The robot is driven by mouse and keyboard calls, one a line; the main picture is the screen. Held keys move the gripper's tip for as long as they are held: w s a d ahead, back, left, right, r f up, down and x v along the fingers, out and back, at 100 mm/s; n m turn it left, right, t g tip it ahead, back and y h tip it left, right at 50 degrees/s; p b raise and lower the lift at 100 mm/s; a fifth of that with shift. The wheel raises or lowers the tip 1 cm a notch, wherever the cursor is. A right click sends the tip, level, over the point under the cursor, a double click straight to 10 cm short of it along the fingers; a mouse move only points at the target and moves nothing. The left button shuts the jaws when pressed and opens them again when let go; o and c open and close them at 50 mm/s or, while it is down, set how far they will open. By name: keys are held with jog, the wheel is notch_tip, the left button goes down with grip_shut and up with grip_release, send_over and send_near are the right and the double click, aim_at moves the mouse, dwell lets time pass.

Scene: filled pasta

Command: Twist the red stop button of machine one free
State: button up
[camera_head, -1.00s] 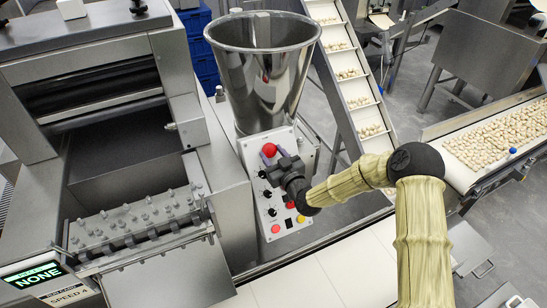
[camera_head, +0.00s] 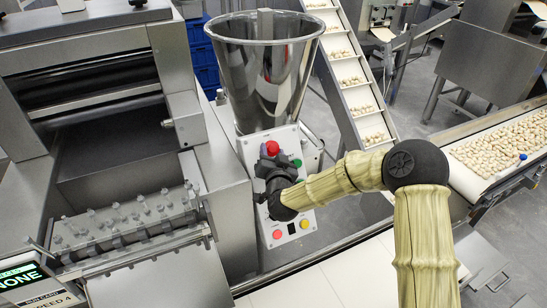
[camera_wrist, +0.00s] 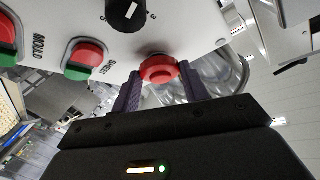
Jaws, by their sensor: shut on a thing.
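The red stop button (camera_head: 272,147) is at the top of the white control panel (camera_head: 250,149) below the steel hopper. In the wrist view the round red button (camera_wrist: 158,69) sits between the two dark fingers of my gripper (camera_wrist: 160,82). The gripper is shut on it, with one finger at each side. In the head view my gripper (camera_head: 272,155) reaches the panel from the lower right. It hides much of the panel's middle.
The steel hopper (camera_head: 265,65) stands right above the panel. A black knob (camera_wrist: 126,12) and red-green switches (camera_wrist: 85,57) are close by. A sloped conveyor (camera_head: 350,75) rises behind. A steel machine (camera_head: 110,120) stands at left.

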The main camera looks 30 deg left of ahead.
dwell(0.4)
jog(key=o, duration=1)
jog(key=shift+w, duration=0.1)
jog(key=b+v, duration=0.5)
jog(key=v, duration=1.2)
jog(key=shift+s+b, duration=0.3)
jog(key=shift+b, duration=0.1)
jog(key=shift+r, duration=0.1)
